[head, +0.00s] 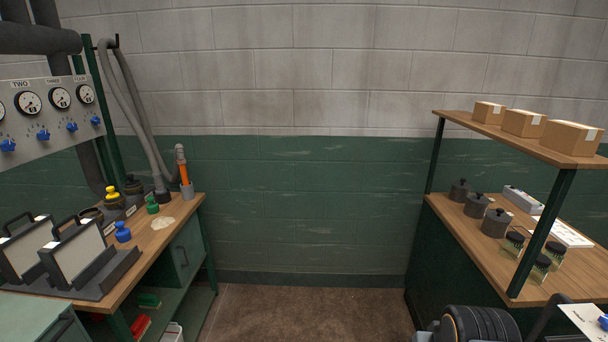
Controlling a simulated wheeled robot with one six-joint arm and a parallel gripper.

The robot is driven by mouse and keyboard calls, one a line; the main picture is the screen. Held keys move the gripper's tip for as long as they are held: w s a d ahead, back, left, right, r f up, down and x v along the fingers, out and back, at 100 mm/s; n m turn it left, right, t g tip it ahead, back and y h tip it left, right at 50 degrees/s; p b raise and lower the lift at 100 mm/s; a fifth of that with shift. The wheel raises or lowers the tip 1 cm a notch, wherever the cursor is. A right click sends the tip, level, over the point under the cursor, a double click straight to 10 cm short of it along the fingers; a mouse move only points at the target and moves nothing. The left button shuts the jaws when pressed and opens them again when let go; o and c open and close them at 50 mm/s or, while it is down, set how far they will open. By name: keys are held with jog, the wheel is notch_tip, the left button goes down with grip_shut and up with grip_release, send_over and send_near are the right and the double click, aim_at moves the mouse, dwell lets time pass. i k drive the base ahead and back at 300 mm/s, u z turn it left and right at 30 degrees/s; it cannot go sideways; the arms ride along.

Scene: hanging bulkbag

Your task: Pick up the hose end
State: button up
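A grey hose (126,95) hangs over a dark hook (117,41) on the wall at the left in the head view. Its strands run down to the back of the left wooden bench.
Green (152,205) and blue (123,233) weights and a black rack (75,255) share the bench (185,214). A gauge panel (55,105) hangs above. Open floor (310,312) separates the bench from the right shelving (465,245).

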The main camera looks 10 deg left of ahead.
aim_at(161, 189)
jog(key=u, duration=0.25)
jog(key=i, duration=2.2)
jog(key=u, duration=1.45)
jog(key=i, duration=1.75)
jog(key=u, duration=1.2)
jog(key=i, duration=0.5)
jog(key=u, duration=0.1)
